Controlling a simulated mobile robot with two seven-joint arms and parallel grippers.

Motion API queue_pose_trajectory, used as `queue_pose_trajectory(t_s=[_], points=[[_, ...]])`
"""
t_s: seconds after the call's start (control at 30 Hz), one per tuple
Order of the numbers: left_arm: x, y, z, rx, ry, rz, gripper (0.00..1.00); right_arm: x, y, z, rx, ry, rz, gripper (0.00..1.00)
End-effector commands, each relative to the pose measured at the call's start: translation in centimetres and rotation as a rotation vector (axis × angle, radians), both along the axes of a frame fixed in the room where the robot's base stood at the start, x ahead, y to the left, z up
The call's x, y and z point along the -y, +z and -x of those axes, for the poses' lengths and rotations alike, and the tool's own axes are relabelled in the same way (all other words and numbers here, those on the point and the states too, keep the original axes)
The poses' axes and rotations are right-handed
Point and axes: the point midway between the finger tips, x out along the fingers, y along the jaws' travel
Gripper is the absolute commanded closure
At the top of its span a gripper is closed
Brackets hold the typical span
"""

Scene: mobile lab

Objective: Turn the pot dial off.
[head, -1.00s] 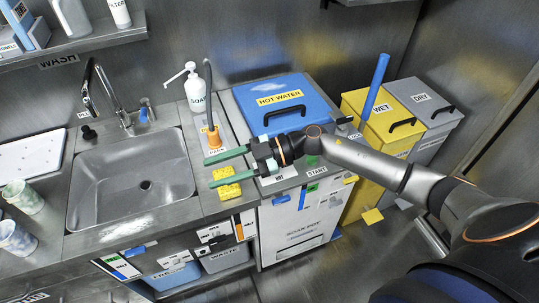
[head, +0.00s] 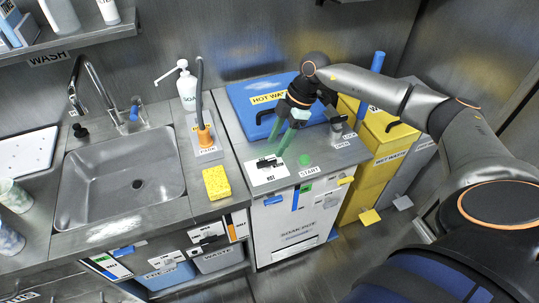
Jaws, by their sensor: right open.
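The pot dial (head: 267,162) is a black bar-shaped knob on a white labelled plate on the counter, in front of the hot water pot. The pot has a blue lid (head: 240,96) with a yellow HOT WATER label. My right gripper (head: 278,143) points down just above and behind the dial, with its green fingers apart and nothing between them. It covers part of the lid and its handle. I cannot tell whether a fingertip touches the dial. My left gripper is out of view.
A green START button (head: 304,160) lies right of the dial, with a grey lock piece (head: 338,128) behind it. A yellow sponge (head: 216,182), an orange-based hose (head: 205,137), a soap bottle (head: 188,88) and a sink (head: 120,180) stand left. Yellow bins (head: 375,160) stand right.

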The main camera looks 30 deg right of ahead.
Motion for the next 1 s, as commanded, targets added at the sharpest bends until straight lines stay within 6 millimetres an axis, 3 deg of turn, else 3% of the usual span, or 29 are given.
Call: queue_pose_trajectory(t_s=[0.1, 0.3, 0.7, 1.0], points=[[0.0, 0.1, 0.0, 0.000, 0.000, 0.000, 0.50, -1.0, -2.2, -0.2, -0.002, 0.001, -0.001, 0.50], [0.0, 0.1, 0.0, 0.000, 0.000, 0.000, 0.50, -1.9, -4.6, -0.4, 0.000, 0.000, -0.002, 0.50], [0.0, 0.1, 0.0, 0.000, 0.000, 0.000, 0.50, -2.2, -5.3, -0.5, 0.002, 0.001, -0.002, 0.50], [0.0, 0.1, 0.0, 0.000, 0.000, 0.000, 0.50, -2.2, -5.3, -0.5, 0.002, 0.001, -0.002, 0.83]])
